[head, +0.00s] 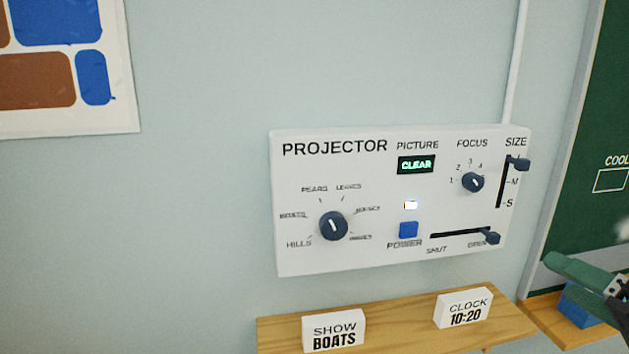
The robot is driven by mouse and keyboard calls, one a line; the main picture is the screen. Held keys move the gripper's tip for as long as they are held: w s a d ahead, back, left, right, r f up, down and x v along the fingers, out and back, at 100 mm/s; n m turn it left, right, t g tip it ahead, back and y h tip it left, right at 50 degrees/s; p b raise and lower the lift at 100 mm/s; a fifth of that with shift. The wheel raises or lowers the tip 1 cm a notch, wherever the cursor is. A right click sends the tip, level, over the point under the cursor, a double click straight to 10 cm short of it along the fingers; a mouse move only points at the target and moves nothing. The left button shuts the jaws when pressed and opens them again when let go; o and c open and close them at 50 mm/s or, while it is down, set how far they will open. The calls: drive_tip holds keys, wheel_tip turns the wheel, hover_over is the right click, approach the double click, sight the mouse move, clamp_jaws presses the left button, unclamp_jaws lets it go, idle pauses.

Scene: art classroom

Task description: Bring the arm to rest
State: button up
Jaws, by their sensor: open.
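My gripper (587,274) shows only in part at the right edge of the head view, as green and dark pieces cut off by the frame. It is open, with nothing seen in it. It stands in front of the ledge below the green board, to the right of the projector panel (300,262) and apart from it in the picture. The rest of my arm is mostly out of view.
The panel has a picture knob (333,226), focus knob (473,182), size lever (518,164), blue power button (408,230) and shutter slider (490,237) at OPEN. Its display reads CLEAR. A wooden shelf (400,325) holds two signs. A blue block (578,312) is near my gripper.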

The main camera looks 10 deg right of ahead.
drive_tip(key=w+a+f+n+g, duration=0.2)
drive_tip(key=a+f+n+g, duration=0.2)
drive_tip(key=a+f, duration=0.5)
drive_tip(key=w+a+f+n+g+h, duration=0.1)
drive_tip(key=w+a+f+n+g, duration=0.2)
drive_tip(key=a+f, duration=0.6)
wheel_tip(320, 180, down, 3)
drive_tip(key=n+g, duration=0.2)
drive_tip(key=g, duration=0.1)
drive_tip(key=shift+w+a+f+g, duration=0.15)
drive_tip(key=shift+a+g, duration=0.15)
idle(0.5)
